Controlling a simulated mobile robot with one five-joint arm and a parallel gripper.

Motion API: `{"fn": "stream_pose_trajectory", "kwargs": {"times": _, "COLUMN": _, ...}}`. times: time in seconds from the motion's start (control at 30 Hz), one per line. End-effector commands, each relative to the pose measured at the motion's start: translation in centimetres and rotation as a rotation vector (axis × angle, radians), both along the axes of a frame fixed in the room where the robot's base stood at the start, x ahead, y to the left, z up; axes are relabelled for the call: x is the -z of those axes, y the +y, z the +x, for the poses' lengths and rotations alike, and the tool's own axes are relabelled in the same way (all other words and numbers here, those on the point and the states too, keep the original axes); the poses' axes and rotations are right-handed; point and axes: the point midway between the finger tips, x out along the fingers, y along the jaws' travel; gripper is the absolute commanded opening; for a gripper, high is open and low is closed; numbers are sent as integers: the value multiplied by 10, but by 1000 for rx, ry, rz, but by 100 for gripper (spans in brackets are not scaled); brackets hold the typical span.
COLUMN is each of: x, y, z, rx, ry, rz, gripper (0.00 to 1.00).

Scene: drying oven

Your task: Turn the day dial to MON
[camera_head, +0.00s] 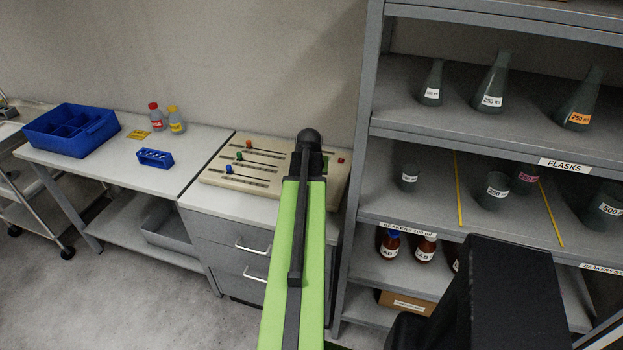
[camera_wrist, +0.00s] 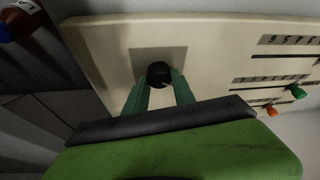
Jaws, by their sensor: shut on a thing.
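The day dial (camera_wrist: 158,73) is a dark round knob on a grey square patch of a beige control panel (camera_wrist: 220,45) in the wrist view. My gripper (camera_wrist: 159,88) has its two green fingers closed on the sides of the knob. No day lettering can be read around the dial, so its setting cannot be told. In the head view the panel (camera_head: 212,178) lies on a grey drawer cabinet, and my arm hides the dial and my gripper's fingers.
The panel carries slider knobs in green (camera_head: 248,143), orange (camera_head: 239,156) and blue (camera_head: 229,169). A grey shelf rack (camera_head: 358,130) with flasks, beakers and bottles stands close on the right. A bench (camera_head: 190,135) with a blue tray (camera_head: 108,118) stands on the left.

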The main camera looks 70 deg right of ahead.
Motion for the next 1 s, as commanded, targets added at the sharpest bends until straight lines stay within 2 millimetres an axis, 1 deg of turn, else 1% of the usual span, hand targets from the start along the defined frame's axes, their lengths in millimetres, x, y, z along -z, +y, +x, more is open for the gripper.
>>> {"fn": "stream_pose_trajectory", "kwargs": {"times": 0.23, "x": 1, "y": 1, "z": 0, "rx": -51, "ry": 1, "rz": 5, "gripper": 0}}
{"fn": "stream_pose_trajectory", "kwargs": {"times": 0.67, "x": 1, "y": 2, "z": 0, "rx": -58, "ry": 2, "rz": 6, "gripper": 0}}
{"fn": "stream_pose_trajectory", "kwargs": {"times": 0.7, "x": 1, "y": 2, "z": 0, "rx": -58, "ry": 2, "rz": 6, "gripper": 36}}
{"fn": "stream_pose_trajectory", "kwargs": {"times": 0.83, "x": 1, "y": 1, "z": 0, "rx": -58, "ry": 2, "rz": 4, "gripper": 53}}
{"fn": "stream_pose_trajectory", "kwargs": {"times": 1.0, "x": 0, "y": 1, "z": 0, "rx": -58, "ry": 1, "rz": 3, "gripper": 53}}
